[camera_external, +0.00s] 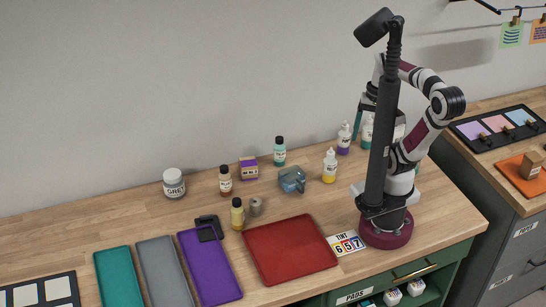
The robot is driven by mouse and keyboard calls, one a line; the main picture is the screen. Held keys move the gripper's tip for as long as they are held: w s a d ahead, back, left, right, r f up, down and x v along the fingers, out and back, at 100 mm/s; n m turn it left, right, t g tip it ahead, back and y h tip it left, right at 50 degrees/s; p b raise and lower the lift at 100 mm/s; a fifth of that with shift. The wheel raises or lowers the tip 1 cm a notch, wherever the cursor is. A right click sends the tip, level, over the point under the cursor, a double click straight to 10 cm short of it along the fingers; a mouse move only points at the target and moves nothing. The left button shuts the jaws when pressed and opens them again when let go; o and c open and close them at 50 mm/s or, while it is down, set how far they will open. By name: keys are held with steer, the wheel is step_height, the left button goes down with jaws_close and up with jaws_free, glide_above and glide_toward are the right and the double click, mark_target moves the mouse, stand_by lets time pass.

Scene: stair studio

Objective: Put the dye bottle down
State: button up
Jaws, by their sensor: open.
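Several dye bottles stand on the wooden worktop, and I cannot tell which one the task means. A teal dye bottle (367,132) stands at the back, partly hidden behind my dark column. My gripper (366,116) points down right at this bottle and is open; its fingertips are partly hidden by the column, so contact cannot be told. Left of it stand a white-capped purple dye bottle (344,138) and a yellow dropper bottle (329,166). A black-capped green bottle (279,151), a brown bottle (225,180) and a yellow bottle (237,214) stand farther left. All look upright.
A red tray (290,250) lies in front, beside a "TINT 657" card (347,243). Purple (208,266), grey (165,272) and teal (125,280) trays lie left. The worktop's back left is clear.

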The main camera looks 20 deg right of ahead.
steer(key=w+a+f+n+t+h, duration=0.1)
steer(key=w+a+n+t, duration=0.25)
steer(key=w, duration=0.55)
steer(key=w+a+n+t, duration=0.2)
steer(key=w+n+t, duration=0.25)
steer(key=w, duration=0.35)
steer(key=r+n+g+y, duration=0.1)
steer(key=n+g+y, duration=0.5)
steer(key=n+y, duration=0.7)
glide_above(234, 205)
steer(key=d, duration=0.5)
step_height(234, 205, down, 17)
steer(key=shift+n, duration=0.4)
steer(key=x, duration=0.3)
steer(key=f+x, duration=0.1)
steer(key=x, duration=0.3)
steer(key=shift+w+a+f, duration=0.1)
steer(key=shift+w, duration=0.1)
steer(key=shift+h, duration=0.3)
jaws_close()
